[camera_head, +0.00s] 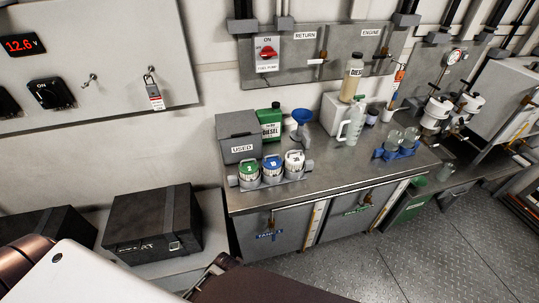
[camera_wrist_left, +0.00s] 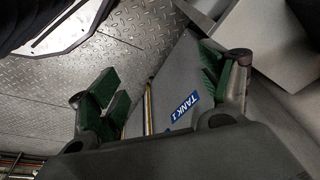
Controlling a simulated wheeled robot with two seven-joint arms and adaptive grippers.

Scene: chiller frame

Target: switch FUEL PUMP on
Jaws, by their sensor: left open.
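The FUEL PUMP switch (camera_head: 266,52) is a red rotary knob on a white plate, on the grey panel above the bench. ON is printed above the knob and FUEL PUMP below it. The red handle lies roughly sideways, not pointing up at ON. My left gripper (camera_wrist_left: 160,85) is open and empty in the left wrist view, its green-padded fingers spread apart. Behind it is the cabinet door with the blue TANK 1 label (camera_wrist_left: 186,105). It is low and well away from the switch. My right gripper is in neither view.
The steel bench (camera_head: 330,170) below the panel holds a grey USED box (camera_head: 238,136), a green diesel can (camera_head: 270,122), a blue funnel (camera_head: 302,118), several capped jars and a jug (camera_head: 352,122). Black cases (camera_head: 152,222) sit at lower left. Wall space around the switch is clear.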

